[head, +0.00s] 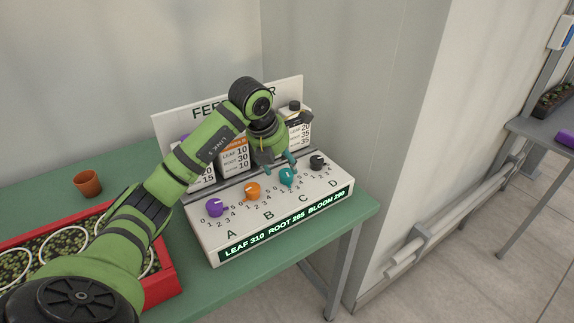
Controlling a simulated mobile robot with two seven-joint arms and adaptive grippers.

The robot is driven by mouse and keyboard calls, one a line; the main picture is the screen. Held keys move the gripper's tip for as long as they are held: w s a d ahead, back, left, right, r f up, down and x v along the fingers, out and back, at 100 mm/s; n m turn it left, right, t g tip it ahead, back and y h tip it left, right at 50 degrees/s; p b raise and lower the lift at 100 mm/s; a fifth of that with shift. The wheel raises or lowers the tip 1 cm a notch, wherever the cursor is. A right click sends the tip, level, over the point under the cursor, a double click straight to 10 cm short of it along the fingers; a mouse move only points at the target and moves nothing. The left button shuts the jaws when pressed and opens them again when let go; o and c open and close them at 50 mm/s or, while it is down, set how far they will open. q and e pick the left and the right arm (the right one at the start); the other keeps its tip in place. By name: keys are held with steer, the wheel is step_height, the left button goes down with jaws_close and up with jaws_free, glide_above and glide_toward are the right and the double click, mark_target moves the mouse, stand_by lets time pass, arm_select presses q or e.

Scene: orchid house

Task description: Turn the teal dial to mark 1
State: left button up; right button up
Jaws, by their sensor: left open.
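The teal dial (287,177) is on the sloping front panel of the white feeder box (205,236), above the letter C, between the orange dial (253,191) and the black dial (317,162). Small numbers ring it; the mark it points to is too small to tell for sure. My left gripper (279,166) is open, with teal-tipped fingers, just above and behind the teal dial. Whether it touches the dial is unclear. A purple dial (215,207) is at the left end. My right gripper is not in view.
Labelled packs, including an orange-topped one (233,155), stand behind the dials, partly hidden by my left arm. A red tray (163,271) and a terracotta pot (87,184) are on the green table (340,213). A wall corner stands close on the right.

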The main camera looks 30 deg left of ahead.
mark_target(286, 172)
arm_select(q)
steer(key=x, duration=0.3)
steer(key=shift+w+f, duration=0.1)
steer(key=shift+f, duration=0.1)
steer(key=shift+w+f, duration=0.15)
steer(key=shift+f, duration=0.1)
steer(key=c, duration=1.1)
steer(key=shift+c, duration=0.2)
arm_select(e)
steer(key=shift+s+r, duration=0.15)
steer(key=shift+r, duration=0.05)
